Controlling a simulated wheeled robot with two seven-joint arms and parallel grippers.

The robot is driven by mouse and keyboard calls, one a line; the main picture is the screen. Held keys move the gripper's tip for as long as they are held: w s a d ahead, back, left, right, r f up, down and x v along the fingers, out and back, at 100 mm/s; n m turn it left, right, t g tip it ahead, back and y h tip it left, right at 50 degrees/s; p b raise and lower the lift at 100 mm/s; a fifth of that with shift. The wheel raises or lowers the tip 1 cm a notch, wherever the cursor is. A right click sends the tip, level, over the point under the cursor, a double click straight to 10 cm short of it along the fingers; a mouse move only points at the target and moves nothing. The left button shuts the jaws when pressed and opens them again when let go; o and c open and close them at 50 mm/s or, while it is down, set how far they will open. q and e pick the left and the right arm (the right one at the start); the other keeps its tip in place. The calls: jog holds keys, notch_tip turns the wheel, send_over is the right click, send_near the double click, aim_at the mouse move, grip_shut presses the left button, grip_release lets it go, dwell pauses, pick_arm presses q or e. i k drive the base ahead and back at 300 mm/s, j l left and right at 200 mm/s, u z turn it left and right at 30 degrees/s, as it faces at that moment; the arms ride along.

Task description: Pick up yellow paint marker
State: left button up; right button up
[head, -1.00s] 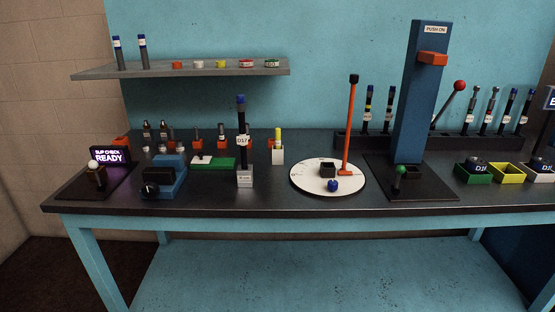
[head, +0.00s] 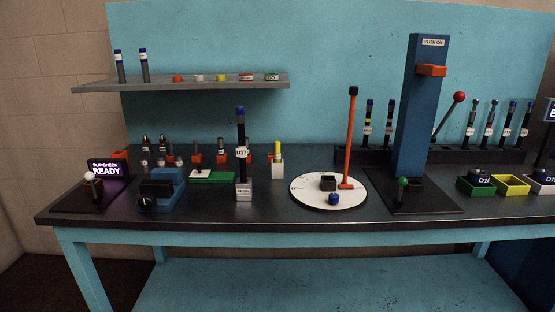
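The yellow paint marker (head: 278,149) stands upright in a small white holder (head: 278,168) near the middle of the bench. Its yellow upper part shows above the holder, and its lower end is hidden inside. A tall dark hose with a blue top and a D17 tag (head: 241,130) stands to its left in a grey block (head: 243,189). Neither of my grippers is in the head view.
A white round plate (head: 300,192) with an orange upright post (head: 350,140) is right of the marker. A blue press column (head: 421,110) stands further right. A shelf (head: 205,83) hangs above. The dark bench (head: 255,208) is clear along its front edge.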

aim_at(276, 154)
jog(key=i+j+z, duration=0.2)
jog(key=i+z, duration=0.2)
jog(key=i+j+z, duration=0.25)
jog(key=z, duration=0.15)
